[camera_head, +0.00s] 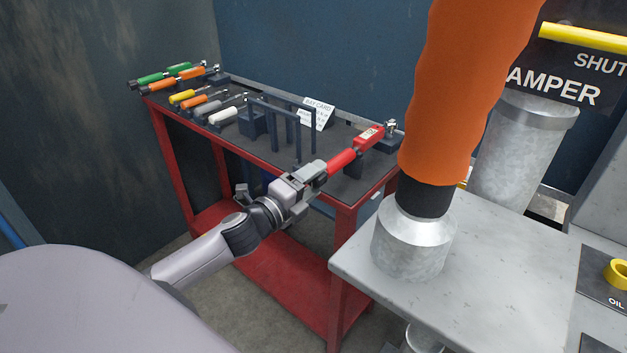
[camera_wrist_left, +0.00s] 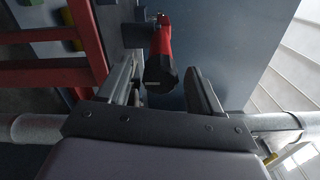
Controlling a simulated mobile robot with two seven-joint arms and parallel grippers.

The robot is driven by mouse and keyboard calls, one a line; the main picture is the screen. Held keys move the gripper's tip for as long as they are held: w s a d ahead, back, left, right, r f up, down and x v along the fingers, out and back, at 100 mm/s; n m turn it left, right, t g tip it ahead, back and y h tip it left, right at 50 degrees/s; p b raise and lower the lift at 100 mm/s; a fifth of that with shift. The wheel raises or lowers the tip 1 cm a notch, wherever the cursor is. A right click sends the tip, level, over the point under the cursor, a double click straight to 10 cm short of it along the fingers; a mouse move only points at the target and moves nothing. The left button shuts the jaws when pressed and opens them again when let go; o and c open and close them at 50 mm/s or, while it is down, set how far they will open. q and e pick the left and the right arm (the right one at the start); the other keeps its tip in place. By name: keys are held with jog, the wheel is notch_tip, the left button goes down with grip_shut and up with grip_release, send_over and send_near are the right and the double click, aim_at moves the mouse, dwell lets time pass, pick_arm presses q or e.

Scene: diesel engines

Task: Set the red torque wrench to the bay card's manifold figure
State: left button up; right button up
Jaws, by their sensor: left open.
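The red torque wrench (camera_head: 343,161) lies at the front right of the red tool bench, with a small pale label or scale window on its thicker part. My left gripper (camera_head: 318,172) is at the wrench's near handle end. In the left wrist view the dark handle end of the wrench (camera_wrist_left: 160,68) sits between the two parted fingers of my left gripper (camera_wrist_left: 163,85); I cannot tell whether either finger touches it. The white bay card (camera_head: 318,112) stands behind on the bench, its figures too small to read. My right gripper is not in view.
On the bench top (camera_head: 345,187), a dark rack frame (camera_head: 285,118) stands behind my gripper. Several other wrenches, including a white-handled one (camera_head: 223,115), lie to the left. A grey table (camera_head: 390,285) and a large orange hose (camera_head: 462,90) stand close on the right.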

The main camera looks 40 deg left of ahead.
pick_arm(q)
jog(key=s, duration=0.6)
jog(key=shift+s+a+b, duration=0.2)
jog(key=shift+a+b, duration=0.05)
jog(key=shift+b, duration=0.1)
